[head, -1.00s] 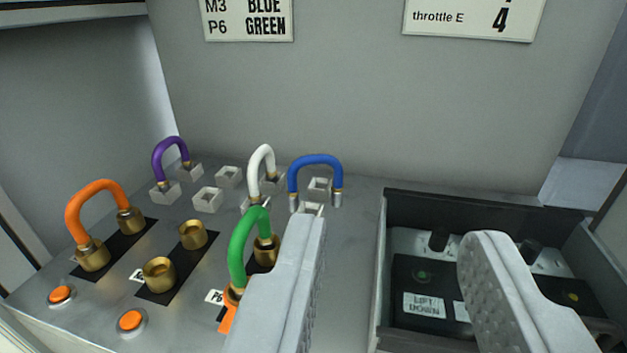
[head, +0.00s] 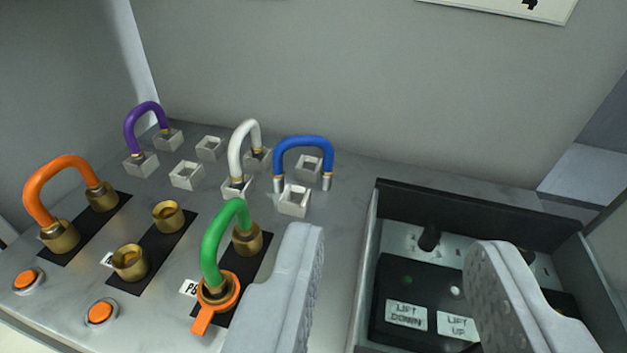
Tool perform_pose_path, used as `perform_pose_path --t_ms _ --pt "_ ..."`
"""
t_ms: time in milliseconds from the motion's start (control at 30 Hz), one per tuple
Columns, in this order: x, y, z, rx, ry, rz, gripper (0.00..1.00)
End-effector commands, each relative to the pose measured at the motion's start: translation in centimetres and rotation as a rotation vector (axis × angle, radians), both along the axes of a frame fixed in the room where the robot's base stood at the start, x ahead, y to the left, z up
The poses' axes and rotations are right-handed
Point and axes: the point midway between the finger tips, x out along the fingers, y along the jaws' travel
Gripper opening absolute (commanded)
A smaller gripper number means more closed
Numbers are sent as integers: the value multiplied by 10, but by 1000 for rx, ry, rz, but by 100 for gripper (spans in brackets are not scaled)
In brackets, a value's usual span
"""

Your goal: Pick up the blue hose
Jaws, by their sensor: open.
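The blue hose (head: 303,142) is an upside-down U with silver ends, at the back middle of the grey panel (head: 335,240). Its ends show beside two pale square sockets, the front one (head: 294,201) and the back one (head: 308,166); I cannot tell whether they touch them. My gripper (head: 395,245) is open and empty, its two grey fingers wide apart in the lower right.
A green hose (head: 213,240) stands on brass fittings close to my left finger, with an orange ring at its front end. White (head: 237,150), purple (head: 130,125) and orange (head: 42,185) hoses stand further left. A dark-walled box (head: 450,205) with lift buttons lies at right.

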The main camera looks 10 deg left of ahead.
Motion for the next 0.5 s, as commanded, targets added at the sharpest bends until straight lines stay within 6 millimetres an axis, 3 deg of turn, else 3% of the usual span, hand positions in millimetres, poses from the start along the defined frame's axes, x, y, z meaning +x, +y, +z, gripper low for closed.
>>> perform_pose_path --t_ms 100,500 --pt "30 -3 3 -57 116 19 41" --pt "116 -7 2 -222 480 188 41"
